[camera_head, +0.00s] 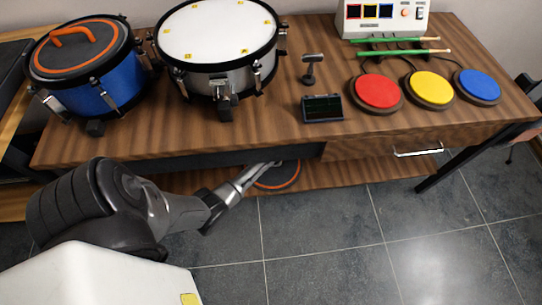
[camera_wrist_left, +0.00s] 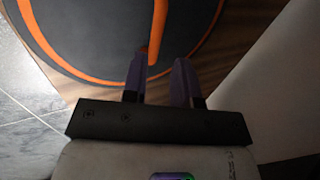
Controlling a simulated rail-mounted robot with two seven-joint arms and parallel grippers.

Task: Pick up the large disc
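A dark grey disc (camera_head: 280,176) with an orange ring lies on the lower shelf, mostly hidden by the tabletop in the head view. It fills much of the left wrist view (camera_wrist_left: 95,35), where its raised orange handle (camera_wrist_left: 158,28) shows. My left gripper (camera_head: 268,166) reaches in under the table edge over this disc. In the left wrist view its two fingers (camera_wrist_left: 159,78) are apart, with the handle's near end in line with the gap between them. I cannot tell whether they touch it. A similar dark disc (camera_head: 88,55) with an orange handle sits on the blue drum. My right gripper is out of view.
The wooden tabletop (camera_head: 275,112) overhangs the lower shelf (camera_head: 345,175). It bears a blue drum (camera_head: 95,97), a white-headed drum (camera_head: 215,35), a small black screen (camera_head: 322,108), coloured pads (camera_head: 377,92), green drumsticks (camera_head: 400,52) and a white device (camera_head: 384,20). The floor in front is clear.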

